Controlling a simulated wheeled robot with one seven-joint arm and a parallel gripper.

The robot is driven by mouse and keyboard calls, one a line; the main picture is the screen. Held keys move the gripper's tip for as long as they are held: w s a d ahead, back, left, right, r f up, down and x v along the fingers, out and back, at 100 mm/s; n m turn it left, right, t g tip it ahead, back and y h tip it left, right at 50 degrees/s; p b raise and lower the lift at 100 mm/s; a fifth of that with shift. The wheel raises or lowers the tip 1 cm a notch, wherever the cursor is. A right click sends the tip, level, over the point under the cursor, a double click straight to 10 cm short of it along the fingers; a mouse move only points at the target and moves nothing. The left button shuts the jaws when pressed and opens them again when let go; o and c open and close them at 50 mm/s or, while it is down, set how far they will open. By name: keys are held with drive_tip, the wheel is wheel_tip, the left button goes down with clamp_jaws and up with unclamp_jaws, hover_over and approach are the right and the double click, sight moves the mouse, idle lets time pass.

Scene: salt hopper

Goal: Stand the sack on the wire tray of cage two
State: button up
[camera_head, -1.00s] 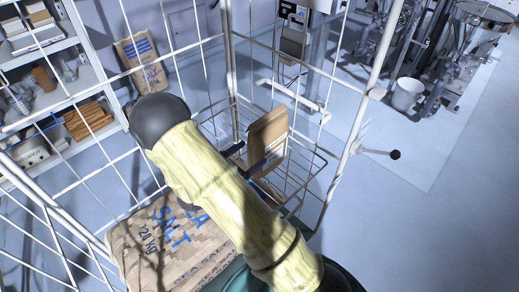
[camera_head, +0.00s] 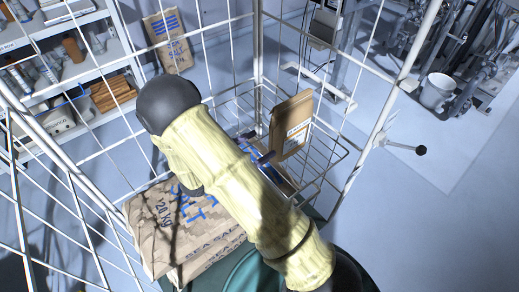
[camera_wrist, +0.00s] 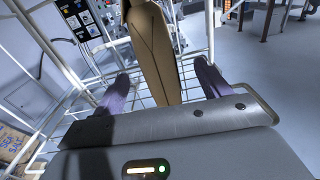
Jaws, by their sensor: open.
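The small brown sack (camera_head: 291,125) with a pale label stands nearly upright in the wire tray (camera_head: 333,168) on the cage's side. My gripper (camera_head: 263,157) is at the sack's near side, partly hidden by my arm. In the wrist view the sack (camera_wrist: 157,45) rises between the two spread fingers of my gripper (camera_wrist: 162,78), with a gap on each side. The sack's foot is hidden behind the gripper body there, so its contact with the tray floor cannot be seen.
White cage bars (camera_head: 257,55) surround my arm. Large salt sacks (camera_head: 165,225) lie at lower left beside a green rounded thing (camera_head: 245,272). Shelves (camera_head: 75,70) stand at left. A black-knobbed lever (camera_head: 420,150) sticks out right; open floor (camera_head: 430,230) lies beyond.

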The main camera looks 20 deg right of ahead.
drive_tip(key=s+d+m+g+y, duration=0.5)
drive_tip(key=s+m+g+y, duration=0.35)
drive_tip(key=s+m, duration=0.3)
drive_tip(key=a+r+m+t+y, duration=0.4)
drive_tip(key=m+y, duration=0.4)
drive_tip(key=m, duration=0.2)
drive_tip(key=shift+s+r+t, duration=0.35)
drive_tip(key=shift+s+r, duration=0.05)
drive_tip(key=shift+r, duration=0.5)
drive_tip(key=shift+a, duration=0.1)
